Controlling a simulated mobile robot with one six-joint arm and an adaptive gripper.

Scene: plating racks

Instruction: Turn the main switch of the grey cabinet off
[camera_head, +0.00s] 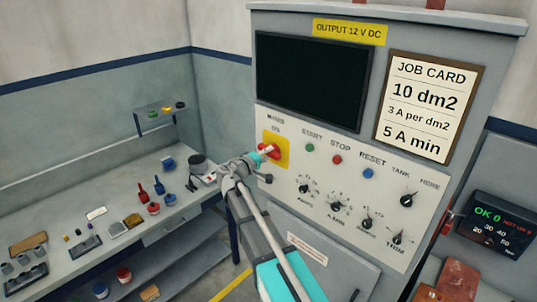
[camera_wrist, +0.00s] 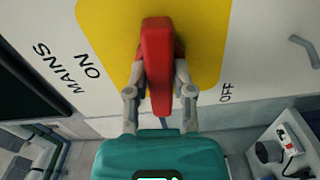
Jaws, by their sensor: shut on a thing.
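The grey cabinet (camera_head: 395,185) stands at the centre right in the head view. Its main switch is a red handle (camera_wrist: 157,60) on a yellow plate (camera_wrist: 205,35), also partly visible in the head view (camera_head: 276,150). In the wrist view, ON is printed left of the handle and OFF to its right. The handle's long side runs up and down that picture, and I cannot tell its exact setting. My gripper (camera_wrist: 160,75) is shut on the red handle, one finger on each side. In the head view my gripper (camera_head: 262,155) hides part of the plate.
START, STOP and RESET buttons (camera_head: 368,173) and several black knobs (camera_head: 336,207) lie right of and below the switch. A workbench (camera_head: 110,252) with small parts stands at the left.

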